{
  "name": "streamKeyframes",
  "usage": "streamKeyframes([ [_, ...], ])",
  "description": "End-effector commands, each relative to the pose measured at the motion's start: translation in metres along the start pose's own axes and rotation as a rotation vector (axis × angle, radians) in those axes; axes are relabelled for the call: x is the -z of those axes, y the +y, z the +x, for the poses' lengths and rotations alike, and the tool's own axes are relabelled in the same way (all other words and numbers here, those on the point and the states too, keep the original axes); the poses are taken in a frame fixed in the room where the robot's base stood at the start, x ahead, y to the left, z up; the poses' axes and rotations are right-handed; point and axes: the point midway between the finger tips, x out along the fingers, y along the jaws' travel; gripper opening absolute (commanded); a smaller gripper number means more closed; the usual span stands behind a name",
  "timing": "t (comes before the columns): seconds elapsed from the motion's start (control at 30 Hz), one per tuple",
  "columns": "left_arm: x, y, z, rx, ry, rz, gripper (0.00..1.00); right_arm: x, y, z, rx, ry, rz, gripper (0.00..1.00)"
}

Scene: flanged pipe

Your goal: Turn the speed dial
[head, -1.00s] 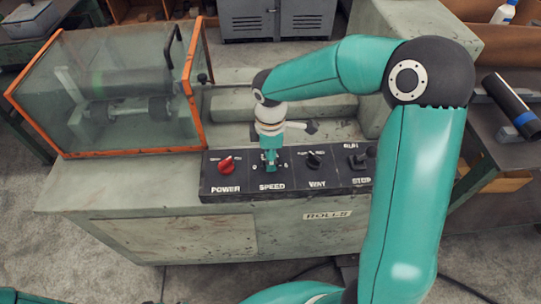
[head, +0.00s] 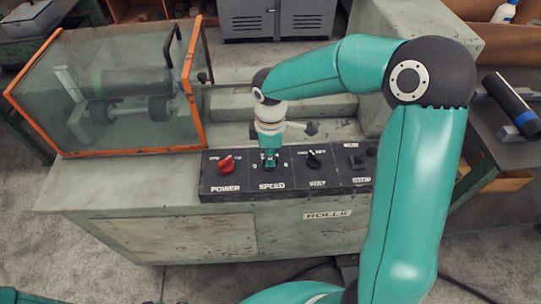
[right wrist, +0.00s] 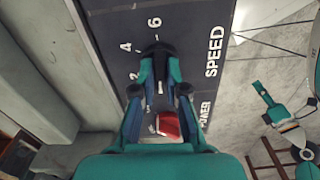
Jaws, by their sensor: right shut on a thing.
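The speed dial (right wrist: 157,48) is a black knob on the dark control panel, above the word SPEED in the head view. Numbers 2, 4 and 6 show beside it in the right wrist view. My right gripper (head: 269,164) points down at the dial and hides most of it in the head view. In the right wrist view its two fingers (right wrist: 161,72) are shut on the dial, one on each side. A white mark shows between the fingers. What looks like my left gripper (right wrist: 273,107) is small at the right of the right wrist view, away from the panel; its jaws are unclear.
The red POWER knob (head: 227,163) is left of the dial. The black WAY knob (head: 314,160) and the RUN/STOP lever (head: 358,161) are to its right. A clear guard with an orange frame (head: 188,82) covers rollers on the machine's left.

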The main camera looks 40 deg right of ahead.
Motion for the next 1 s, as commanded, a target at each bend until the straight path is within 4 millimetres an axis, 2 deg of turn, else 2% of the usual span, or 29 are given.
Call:
streamKeyframes([
  [1.0, 0.000, -0.012, 0.033, 0.000, 0.000, 0.000, 0.40, 0.000, 0.001, 0.000, -0.003, 0.004, 0.836, 0.00],
])
